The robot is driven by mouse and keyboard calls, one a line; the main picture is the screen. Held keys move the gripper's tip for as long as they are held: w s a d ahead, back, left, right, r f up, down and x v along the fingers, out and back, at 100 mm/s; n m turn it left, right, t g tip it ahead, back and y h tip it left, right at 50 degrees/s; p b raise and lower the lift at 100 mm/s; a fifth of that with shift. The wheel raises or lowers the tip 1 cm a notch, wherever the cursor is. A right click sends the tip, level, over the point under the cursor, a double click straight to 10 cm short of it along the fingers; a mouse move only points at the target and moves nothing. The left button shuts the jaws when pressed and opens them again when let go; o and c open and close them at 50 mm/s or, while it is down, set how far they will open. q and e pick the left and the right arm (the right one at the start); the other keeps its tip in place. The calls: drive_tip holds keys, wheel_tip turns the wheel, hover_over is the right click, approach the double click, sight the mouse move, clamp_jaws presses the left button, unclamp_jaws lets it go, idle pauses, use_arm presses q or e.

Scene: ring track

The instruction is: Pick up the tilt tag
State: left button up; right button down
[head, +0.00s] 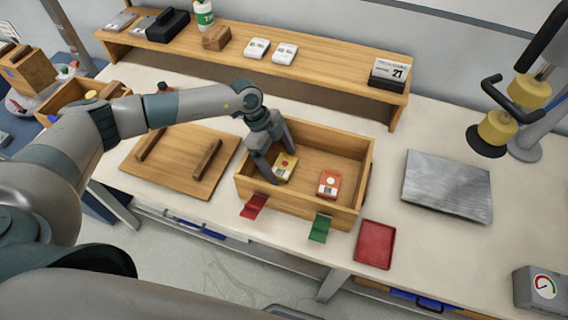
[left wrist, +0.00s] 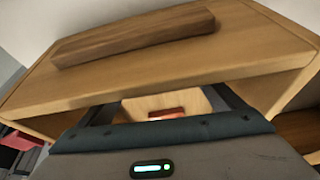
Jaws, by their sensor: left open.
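An open wooden box (head: 355,150) stands on the bench and holds two small tags. A yellow tag (head: 286,165) with a red dot lies in its left part, and an orange-red tag (head: 330,184) with a pale dot lies to the right. I cannot read which one is the tilt tag. My left gripper (head: 274,168) reaches down into the box with its fingers apart, at the yellow tag, which shows between and beside them. I cannot tell whether a finger touches it. In the left wrist view a small reddish patch (left wrist: 167,114) shows beyond the gripper. My right gripper is out of view.
A wooden board with two dark bars (head: 180,178) lies left of the box. A red tray (head: 375,245) and a metal plate (head: 447,185) lie to the right. A shelf (head: 330,72) runs behind.

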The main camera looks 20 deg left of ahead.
use_arm(q)
drive_tip(key=shift+f, duration=0.1)
drive_tip(key=shift+c, duration=0.5)
drive_tip(key=c, duration=1)
drive_tip(key=shift+c, duration=0.2)
drive_tip(key=shift+r, duration=0.2)
